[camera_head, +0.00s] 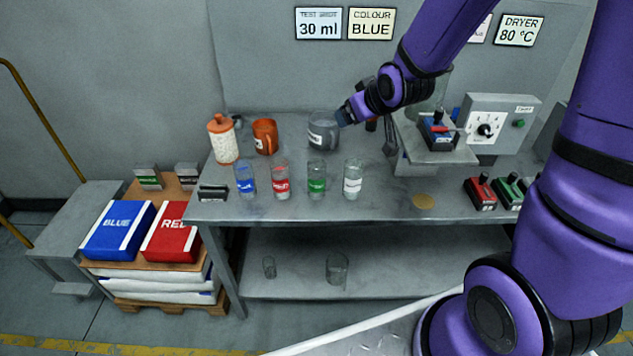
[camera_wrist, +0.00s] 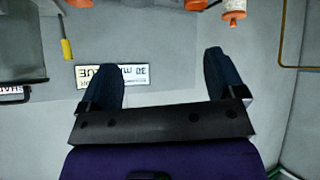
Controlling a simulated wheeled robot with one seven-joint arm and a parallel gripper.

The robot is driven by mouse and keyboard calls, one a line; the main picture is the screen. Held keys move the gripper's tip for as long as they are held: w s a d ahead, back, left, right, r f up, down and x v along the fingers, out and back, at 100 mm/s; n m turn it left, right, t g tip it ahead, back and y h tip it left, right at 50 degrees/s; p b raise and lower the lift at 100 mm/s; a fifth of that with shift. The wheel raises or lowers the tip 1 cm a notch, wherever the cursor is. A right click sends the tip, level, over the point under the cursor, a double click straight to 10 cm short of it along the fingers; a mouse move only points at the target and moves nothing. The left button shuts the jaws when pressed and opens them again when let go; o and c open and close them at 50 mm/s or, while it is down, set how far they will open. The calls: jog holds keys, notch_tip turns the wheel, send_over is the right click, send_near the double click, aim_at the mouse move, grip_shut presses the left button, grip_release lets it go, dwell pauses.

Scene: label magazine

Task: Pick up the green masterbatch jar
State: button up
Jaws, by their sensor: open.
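A blue-labelled jar (camera_head: 245,181) ends the row at left. Behind stand an orange-capped bottle (camera_head: 222,140), an orange mug (camera_head: 265,136) and the grey mug (camera_head: 322,131). A scale platform (camera_head: 432,152) and control box (camera_head: 497,120) stand at right.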

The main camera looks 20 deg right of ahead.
jog(key=w+a+f+t+y, duration=0.2)
jog(key=w+f, duration=0.2)
jog(key=f, duration=0.8)
jog(key=t+y, duration=0.1)
jog(key=t, duration=0.1)
send_near(322, 174)
jog(key=w, duration=0.2)
jog(key=x, duration=1.1)
jog(key=shift+a+f, duration=0.35)
jog(key=shift+f, duration=0.15)
jog(key=shift+s, duration=0.1)
jog(key=c, duration=1.1)
